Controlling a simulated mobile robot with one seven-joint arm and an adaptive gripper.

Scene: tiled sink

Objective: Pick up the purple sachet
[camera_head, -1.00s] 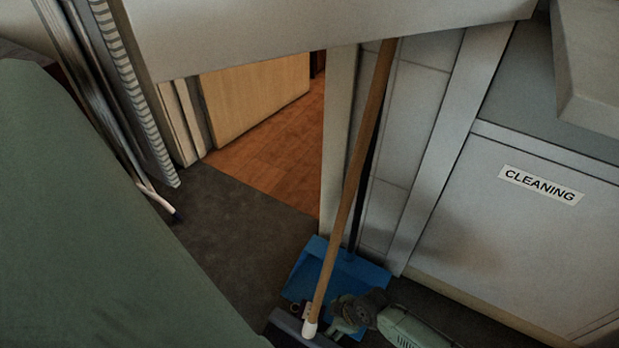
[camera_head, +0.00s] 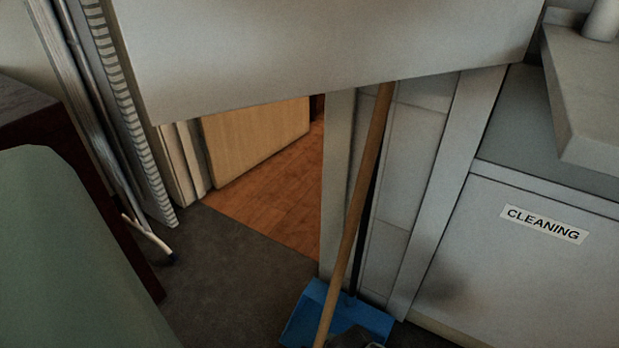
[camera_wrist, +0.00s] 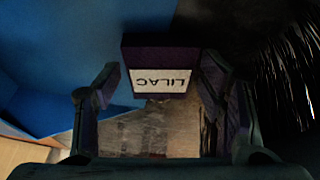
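The purple sachet (camera_wrist: 158,70) shows in the wrist view as a dark purple, box-like piece with a white label reading LILAC, upside down in the picture. It lies between the two fingertips of my gripper (camera_wrist: 158,84), with a fingertip close at each side. I cannot tell whether the fingers press on it. In the head view only a dark bit of my gripper (camera_head: 352,338) shows at the bottom edge, in front of the blue dustpan. The sachet cannot be made out there.
The blue dustpan (camera_head: 304,318) stands on the dark floor; a blue surface (camera_wrist: 60,45) fills the wrist view's left. A wooden broom handle (camera_head: 352,220) leans in front. The CLEANING cabinet (camera_head: 500,270) is at right. Dark bristles (camera_wrist: 295,75) are at the wrist view's right. A white panel (camera_head: 330,50) hangs above.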

